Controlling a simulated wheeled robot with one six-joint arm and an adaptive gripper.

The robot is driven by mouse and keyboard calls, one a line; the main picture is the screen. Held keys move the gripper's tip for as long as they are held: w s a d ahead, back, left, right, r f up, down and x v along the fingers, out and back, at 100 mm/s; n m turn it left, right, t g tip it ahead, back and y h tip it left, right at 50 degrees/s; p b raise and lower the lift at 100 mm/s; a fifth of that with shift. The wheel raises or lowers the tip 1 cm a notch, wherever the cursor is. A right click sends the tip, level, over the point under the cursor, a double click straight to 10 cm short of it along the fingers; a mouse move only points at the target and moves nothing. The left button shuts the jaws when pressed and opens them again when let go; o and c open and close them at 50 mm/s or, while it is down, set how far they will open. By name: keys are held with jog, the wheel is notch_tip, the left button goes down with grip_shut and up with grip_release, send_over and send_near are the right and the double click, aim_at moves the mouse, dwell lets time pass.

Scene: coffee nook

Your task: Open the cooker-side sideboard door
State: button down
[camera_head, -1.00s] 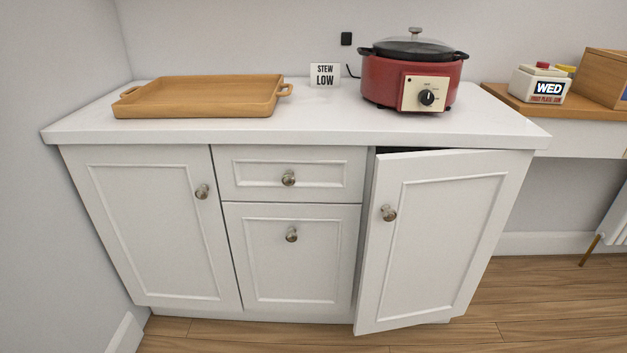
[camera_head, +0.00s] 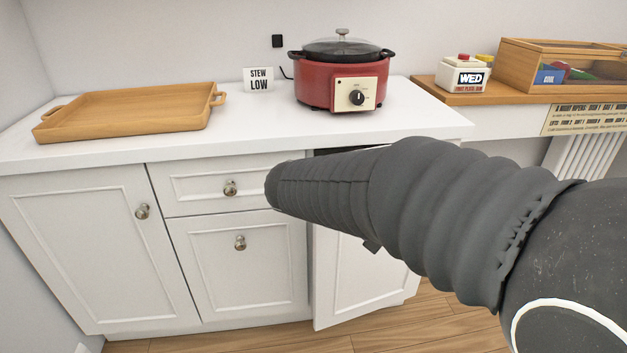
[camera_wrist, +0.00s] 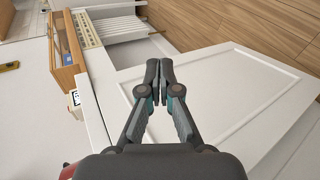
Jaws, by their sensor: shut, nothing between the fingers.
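The cooker-side sideboard door (camera_head: 345,285) is the right-hand white door below the red cooker (camera_head: 318,93). It stands ajar, with a dark gap under the worktop. My dark arm hides its upper part and its knob in the head view. In the wrist view the door's framed panel (camera_wrist: 225,100) lies beyond my gripper (camera_wrist: 159,66). The gripper's two fingers are together and empty. The wrist view shows no knob, and I cannot tell whether the fingertips touch the door.
A wooden tray (camera_head: 135,112) and a STEW LOW sign (camera_head: 259,80) stand on the white worktop (camera_head: 240,122). To the right is a wooden shelf (camera_head: 430,88) with a WED block (camera_head: 463,76) and a wooden box (camera_head: 520,76), with a radiator (camera_head: 590,150) below. Wooden floor (camera_wrist: 215,25) lies beyond the door.

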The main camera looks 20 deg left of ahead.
jog(key=s+a+n+t+y+p, duration=0.15)
jog(key=a+t, duration=0.25)
jog(key=a, duration=0.8)
jog(key=s+a+n+t+h+b, duration=0.1)
jog(key=s+a+n+t, duration=0.2)
jog(key=a, duration=1)
jog(key=w+d+t+p, duration=0.1)
jog(key=w+d, duration=0.3)
jog(key=w, duration=0.4)
jog(key=shift+w+d+f+m+y, duration=0.35)
jog(key=shift+f, duration=0.1)
jog(key=shift+s+d, duration=0.35)
jog(key=shift+d, duration=0.05)
